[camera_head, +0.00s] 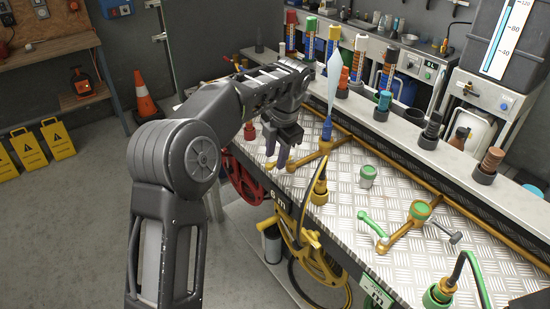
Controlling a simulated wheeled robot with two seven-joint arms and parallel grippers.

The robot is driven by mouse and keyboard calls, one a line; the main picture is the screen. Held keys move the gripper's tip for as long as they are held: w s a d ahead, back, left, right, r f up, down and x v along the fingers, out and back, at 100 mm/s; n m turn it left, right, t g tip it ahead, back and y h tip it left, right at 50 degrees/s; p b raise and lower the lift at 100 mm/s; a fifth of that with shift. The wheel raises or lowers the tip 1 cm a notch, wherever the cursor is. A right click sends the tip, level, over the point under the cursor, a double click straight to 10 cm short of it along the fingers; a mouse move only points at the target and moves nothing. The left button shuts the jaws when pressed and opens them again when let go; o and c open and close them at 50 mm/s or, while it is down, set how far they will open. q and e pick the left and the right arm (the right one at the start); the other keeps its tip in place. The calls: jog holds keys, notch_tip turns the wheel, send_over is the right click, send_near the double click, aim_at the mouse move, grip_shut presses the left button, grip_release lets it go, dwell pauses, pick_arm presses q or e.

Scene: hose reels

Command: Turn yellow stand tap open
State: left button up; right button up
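My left arm comes in from the left and its gripper (281,163) points down over the left part of the metal-plated bench (335,190). A purple-blue piece (284,152) shows at its fingers; I cannot tell whether it is gripped or only beside them. A brass-yellow pipe fitting (313,156) with a blue cone (327,131) stands just right of the gripper. Another brass fitting (398,233) has a green cap (420,210) and a green lever (373,224). The gripper partly hides the left fitting, and I cannot tell which is the yellow stand tap. My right gripper is out of view.
Yellow (310,256) and red (243,181) hose reels hang below the bench front. An orange cone (144,100) stands on the floor.

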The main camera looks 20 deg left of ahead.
pick_arm(q)
notch_tip(320, 180, up, 6)
jog(key=d+p, duration=0.1)
jog(key=shift+s+r+p, duration=0.2)
jog(key=shift+s+p, duration=0.1)
jog(key=shift+s, duration=0.05)
